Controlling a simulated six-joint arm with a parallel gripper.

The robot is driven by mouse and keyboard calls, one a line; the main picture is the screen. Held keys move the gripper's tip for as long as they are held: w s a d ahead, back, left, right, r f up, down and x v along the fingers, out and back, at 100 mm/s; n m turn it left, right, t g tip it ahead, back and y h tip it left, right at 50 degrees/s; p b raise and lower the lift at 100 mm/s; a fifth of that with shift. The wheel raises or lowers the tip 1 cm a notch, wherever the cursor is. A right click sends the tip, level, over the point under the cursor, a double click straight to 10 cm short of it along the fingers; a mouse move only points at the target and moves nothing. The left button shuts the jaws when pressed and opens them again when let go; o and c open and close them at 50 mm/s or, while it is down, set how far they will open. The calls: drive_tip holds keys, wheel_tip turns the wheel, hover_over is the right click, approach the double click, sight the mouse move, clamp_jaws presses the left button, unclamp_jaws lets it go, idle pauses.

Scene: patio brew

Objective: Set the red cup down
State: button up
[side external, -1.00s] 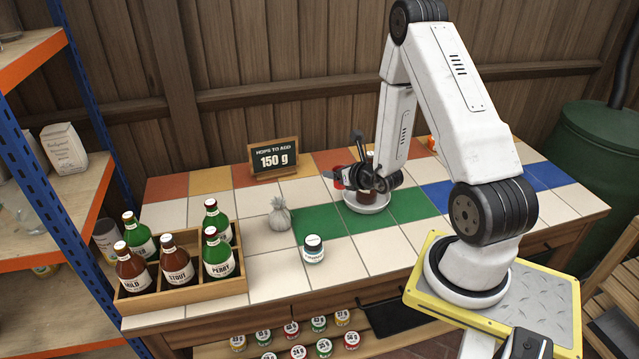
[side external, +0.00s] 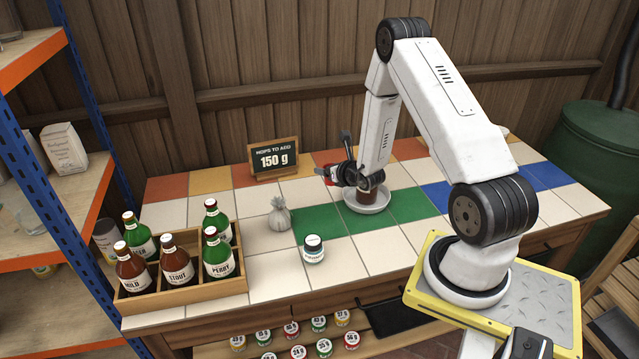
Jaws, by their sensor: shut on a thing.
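The red cup (side external: 327,171) shows as a small red patch at the left end of my gripper (side external: 335,173). My gripper is shut on it and holds it above the tiled tabletop, to the left of and above a white dish (side external: 384,205). Much of the cup is hidden by the gripper, and its tilt is hard to tell. A brown vessel (side external: 368,193) stands in the dish, partly hidden behind my gripper and wrist.
A sign reading 150 g (side external: 274,158) stands at the back. A wooden crate (side external: 240,284) of bottles is at the front left. White tiles between sign and dish look free.

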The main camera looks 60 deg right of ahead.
drive_tip(key=w+d+f, duration=0.1)
drive_tip(key=w+f, duration=0.1)
drive_tip(key=w+d+f, duration=0.1)
drive_tip(key=w+f, duration=0.1)
drive_tip(key=w+d+f, duration=0.1)
drive_tip(key=w+f, duration=0.1)
drive_tip(key=shift+d+f, duration=0.15)
drive_tip(key=shift+f, duration=0.05)
drive_tip(key=shift+f, duration=0.15)
drive_tip(key=shift+w+d+f, duration=0.1)
drive_tip(key=shift+w+f, duration=0.1)
drive_tip(key=shift+f, duration=1.45)
drive_tip(key=shift+f, duration=0.1)
drive_tip(key=o, duration=1.2)
